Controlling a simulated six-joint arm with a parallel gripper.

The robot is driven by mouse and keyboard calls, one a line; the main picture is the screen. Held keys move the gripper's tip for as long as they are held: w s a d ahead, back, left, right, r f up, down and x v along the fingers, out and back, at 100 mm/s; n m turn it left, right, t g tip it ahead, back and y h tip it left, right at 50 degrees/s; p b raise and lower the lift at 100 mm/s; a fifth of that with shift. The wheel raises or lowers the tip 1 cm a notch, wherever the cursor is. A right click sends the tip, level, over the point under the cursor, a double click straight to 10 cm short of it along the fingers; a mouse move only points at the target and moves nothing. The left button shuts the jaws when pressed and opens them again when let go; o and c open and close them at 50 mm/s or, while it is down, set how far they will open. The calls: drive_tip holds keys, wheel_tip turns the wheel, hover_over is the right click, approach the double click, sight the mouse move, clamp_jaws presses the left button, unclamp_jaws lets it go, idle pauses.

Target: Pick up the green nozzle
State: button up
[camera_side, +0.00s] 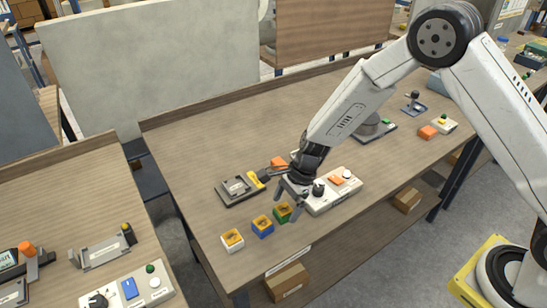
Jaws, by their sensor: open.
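The green nozzle (283,212) sits on the wooden table, at the right end of a short row near the front edge. It is a small block with a yellow and dark top, partly hidden by my gripper. A blue one (262,226) and a white one (232,240) of similar form stand to its left. My gripper (297,207) is open, with its fingers pointing down just above and beside the green nozzle. I cannot tell whether the fingers touch it.
A white control box (347,190) with an orange button stands right of my gripper. A grey fixture with a yellow part (238,190) lies to the left. An orange block (279,162) is behind. The table's left side and back are clear.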

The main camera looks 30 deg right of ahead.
drive_tip(key=shift+x, duration=0.95)
clamp_jaws()
